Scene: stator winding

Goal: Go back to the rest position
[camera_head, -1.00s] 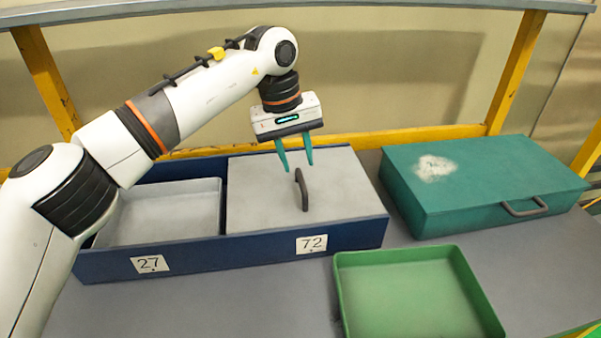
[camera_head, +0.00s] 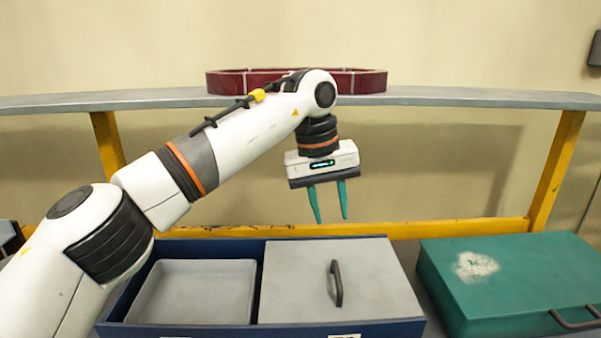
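My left arm comes in from the left, and its gripper (camera_head: 328,204) hangs above the back edge of the blue box. Its two teal fingers point down with a clear gap between them, and nothing is between them. The blue box (camera_head: 385,330) has an open grey compartment (camera_head: 195,290) on its left and a grey lid (camera_head: 300,283) with a dark handle (camera_head: 337,283) on its right. The gripper is apart from the lid and handle. My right gripper is not in view.
A teal case (camera_head: 520,280) with a handle lies to the right of the blue box. A grey shelf (camera_head: 450,97) on yellow posts runs across behind, and a dark red ring-shaped object (camera_head: 225,83) stands on it, partly behind my arm.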

